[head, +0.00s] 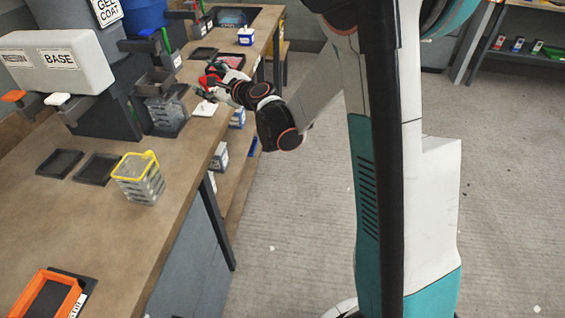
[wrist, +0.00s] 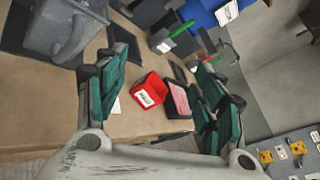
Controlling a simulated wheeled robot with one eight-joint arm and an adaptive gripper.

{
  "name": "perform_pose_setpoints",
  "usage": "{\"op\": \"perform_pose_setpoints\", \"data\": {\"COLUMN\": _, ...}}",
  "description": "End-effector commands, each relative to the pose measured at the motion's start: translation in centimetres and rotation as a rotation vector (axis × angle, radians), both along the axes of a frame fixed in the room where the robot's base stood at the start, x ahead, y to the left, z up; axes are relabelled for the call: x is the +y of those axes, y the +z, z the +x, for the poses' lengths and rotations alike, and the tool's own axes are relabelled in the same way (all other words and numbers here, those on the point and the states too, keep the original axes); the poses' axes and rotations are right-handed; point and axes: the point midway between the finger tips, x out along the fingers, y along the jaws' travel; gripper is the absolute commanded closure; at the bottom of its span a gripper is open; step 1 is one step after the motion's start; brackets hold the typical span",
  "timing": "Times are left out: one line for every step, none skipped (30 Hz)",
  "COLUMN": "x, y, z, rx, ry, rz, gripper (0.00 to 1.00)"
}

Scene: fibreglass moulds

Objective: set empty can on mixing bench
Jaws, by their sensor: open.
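A red can (wrist: 150,90) with a white label stands on the wooden bench (head: 110,225), and its label is too small to read surely. In the wrist view it sits between my gripper's (wrist: 160,75) two green-padded fingers, which are spread wide with gaps to the can on both sides. In the head view my gripper (head: 210,84) reaches over the bench's far part, and red shows by its fingers; the can is mostly hidden there. I cannot tell whether this bench is the mixing bench.
A dark container with a pinkish inside (wrist: 180,98) stands right beside the red can. Grey BASE tank (head: 60,62) and dispenser stands line the bench's left. A yellow-rimmed clear container (head: 138,180), black trays (head: 97,169) and an orange tray (head: 48,295) occupy the nearer bench. Bare wood lies between them.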

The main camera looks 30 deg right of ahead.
Motion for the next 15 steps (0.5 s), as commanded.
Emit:
{"op": "perform_pose_setpoints", "data": {"x": 0.6, "y": 1.2, "z": -1.4, "rx": -0.004, "ry": 0.031, "rz": -0.092, "gripper": 0.37}}
{"op": "perform_pose_setpoints", "data": {"x": 1.0, "y": 1.7, "z": -2.3, "rx": -0.006, "ry": 0.051, "rz": -0.153, "gripper": 0.37}}
{"op": "perform_pose_setpoints", "data": {"x": 1.4, "y": 2.3, "z": -3.4, "rx": -0.010, "ry": 0.078, "rz": -0.234, "gripper": 0.37}}
{"op": "perform_pose_setpoints", "data": {"x": 1.6, "y": 2.7, "z": -4.2, "rx": -0.012, "ry": 0.100, "rz": -0.294, "gripper": 0.37}}
{"op": "perform_pose_setpoints", "data": {"x": 1.9, "y": 3.1, "z": -5.1, "rx": -0.015, "ry": 0.121, "rz": -0.353, "gripper": 0.37}}
{"op": "perform_pose_setpoints", "data": {"x": 2.2, "y": 3.5, "z": -6.3, "rx": -0.018, "ry": 0.150, "rz": -0.432, "gripper": 0.37}}
{"op": "perform_pose_setpoints", "data": {"x": 2.4, "y": 3.8, "z": -7.3, "rx": -0.020, "ry": 0.173, "rz": -0.491, "gripper": 0.37}}
{"op": "perform_pose_setpoints", "data": {"x": 2.6, "y": 4.1, "z": -8.3, "rx": -0.023, "ry": 0.196, "rz": -0.550, "gripper": 0.37}}
{"op": "perform_pose_setpoints", "data": {"x": 2.8, "y": 4.4, "z": -9.6, "rx": -0.026, "ry": 0.228, "rz": -0.628, "gripper": 0.37}}
{"op": "perform_pose_setpoints", "data": {"x": 2.9, "y": 4.5, "z": -10.6, "rx": -0.028, "ry": 0.251, "rz": -0.685, "gripper": 0.37}}
{"op": "perform_pose_setpoints", "data": {"x": 3.0, "y": 4.6, "z": -11.7, "rx": -0.029, "ry": 0.275, "rz": -0.743, "gripper": 0.37}}
{"op": "perform_pose_setpoints", "data": {"x": 3.1, "y": 4.8, "z": -13.1, "rx": -0.031, "ry": 0.309, "rz": -0.820, "gripper": 0.37}}
{"op": "perform_pose_setpoints", "data": {"x": 3.1, "y": 4.8, "z": -14.2, "rx": -0.032, "ry": 0.334, "rz": -0.877, "gripper": 0.37}}
{"op": "perform_pose_setpoints", "data": {"x": 3.1, "y": 4.8, "z": -15.3, "rx": -0.034, "ry": 0.359, "rz": -0.934, "gripper": 0.37}}
{"op": "perform_pose_setpoints", "data": {"x": 3.0, "y": 4.8, "z": -16.7, "rx": -0.035, "ry": 0.394, "rz": -1.009, "gripper": 0.37}}
